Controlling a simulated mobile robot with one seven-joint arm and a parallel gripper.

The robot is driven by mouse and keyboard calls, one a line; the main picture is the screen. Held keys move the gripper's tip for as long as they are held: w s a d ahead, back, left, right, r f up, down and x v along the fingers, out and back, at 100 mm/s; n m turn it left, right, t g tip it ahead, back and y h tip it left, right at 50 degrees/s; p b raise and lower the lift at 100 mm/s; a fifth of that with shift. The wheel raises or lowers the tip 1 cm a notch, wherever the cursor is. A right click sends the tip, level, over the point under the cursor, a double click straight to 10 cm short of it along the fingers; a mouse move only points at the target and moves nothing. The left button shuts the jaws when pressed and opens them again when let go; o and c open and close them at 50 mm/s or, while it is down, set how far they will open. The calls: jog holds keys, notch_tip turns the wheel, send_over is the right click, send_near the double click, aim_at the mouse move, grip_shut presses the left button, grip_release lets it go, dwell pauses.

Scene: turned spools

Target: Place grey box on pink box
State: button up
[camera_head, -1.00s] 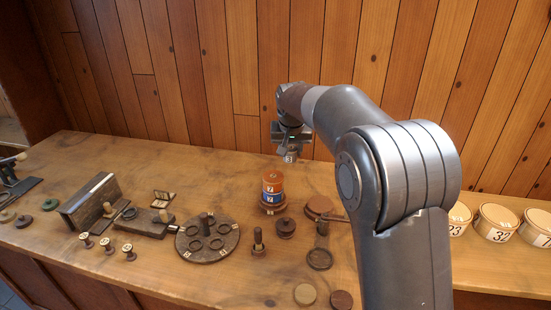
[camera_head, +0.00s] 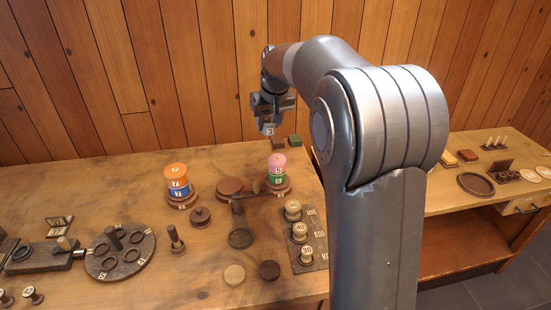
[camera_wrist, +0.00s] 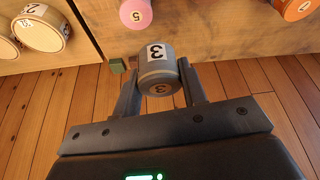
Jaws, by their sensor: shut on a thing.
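The grey box (camera_wrist: 158,72), a round grey canister marked 3, is held between the two fingers of my gripper (camera_wrist: 162,88) in the wrist view. In the head view my gripper (camera_head: 270,105) is above the back of the bench, with the lower end of the grey box (camera_head: 268,130) showing beneath it.
An orange and blue stack (camera_head: 178,180) stands left of the pink box. A dark red block (camera_head: 278,142) and a green block (camera_head: 294,140) lie behind it. A board of numbered spools (camera_head: 300,233) is in front. A plank wall rises behind the bench.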

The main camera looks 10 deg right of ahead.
jog(key=s+d, duration=0.4)
jog(key=d, duration=0.9)
send_near(275, 155)
jog(key=shift+w+a+f, duration=0.2)
jog(key=shift+w+f, duration=0.35)
jog(key=shift+w, duration=0.35)
jog(key=shift+f, duration=2.05)
jog(key=shift+f, duration=0.15)
jog(key=o, duration=0.9)
jog(key=shift+o, duration=0.2)
